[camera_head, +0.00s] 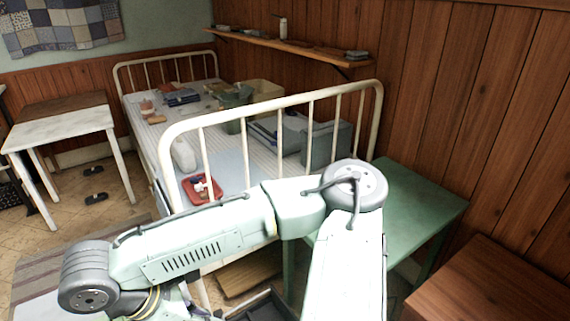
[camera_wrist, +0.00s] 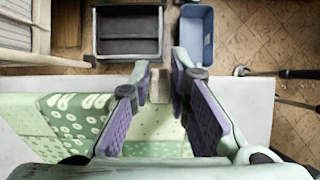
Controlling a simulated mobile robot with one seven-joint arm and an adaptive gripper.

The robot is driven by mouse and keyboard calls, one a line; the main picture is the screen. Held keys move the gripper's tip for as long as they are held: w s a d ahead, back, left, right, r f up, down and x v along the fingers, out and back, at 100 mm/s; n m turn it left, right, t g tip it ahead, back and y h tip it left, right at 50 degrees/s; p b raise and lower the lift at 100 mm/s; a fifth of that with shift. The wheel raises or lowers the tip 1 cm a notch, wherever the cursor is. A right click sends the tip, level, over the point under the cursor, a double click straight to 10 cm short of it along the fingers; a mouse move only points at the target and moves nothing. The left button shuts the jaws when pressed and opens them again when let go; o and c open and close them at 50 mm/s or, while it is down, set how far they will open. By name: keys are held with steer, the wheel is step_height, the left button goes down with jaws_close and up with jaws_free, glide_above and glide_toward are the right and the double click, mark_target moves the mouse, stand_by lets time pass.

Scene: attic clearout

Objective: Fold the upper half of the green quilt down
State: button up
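The green quilt (camera_wrist: 75,120) shows in the wrist view, with patches of pale rings and dots. It lies on a white surface (camera_wrist: 252,100), and its top edge is a little short of that surface's far edge. My gripper (camera_wrist: 170,86) is over the quilt, its purple-padded fingers pointing past the top edge. Green patterned cloth shows between the fingers. Their tips are close together, with a beige part between them; I cannot tell whether cloth is pinched there. In the head view the gripper and green quilt are not visible; my arm fills the lower middle.
A dark tray (camera_wrist: 128,48) and a blue bin (camera_wrist: 196,35) stand beyond the white surface, with tools (camera_wrist: 275,73) at right. In the head view, a metal-framed bed (camera_head: 175,128) holds clutter, and a green table (camera_head: 415,210) stands beside my arm. A white-topped table (camera_head: 60,130) is at left.

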steer(key=shift+r, duration=0.15)
steer(key=shift+s+a+r+t+h+p, duration=0.3)
steer(key=shift+a+r+h+p, duration=0.2)
steer(key=shift+r+p, duration=0.25)
steer(key=shift+s+a+r+t+h+p, duration=0.2)
steer(key=shift+s+a+r+h+p, duration=0.2)
steer(key=shift+r+p, duration=0.3)
steer(key=shift+s+a+r+p, duration=0.1)
steer(key=shift+a+r+p, duration=0.05)
steer(key=shift+a+p, duration=0.15)
steer(key=shift+s+a+r+t+h+p, duration=0.4)
steer(key=shift+s+a+r+h+p, duration=0.15)
steer(key=shift+r+p, duration=0.25)
steer(key=shift+s+a+r+t+h+p, duration=0.2)
steer(key=shift+a+r+h+p, duration=0.05)
steer(key=shift+a+p, duration=0.15)
steer(key=shift+s+a+r+t+h+p, duration=0.15)
steer(key=shift+a+r+t+h+p, duration=0.1)
steer(key=shift+a, duration=0.1)
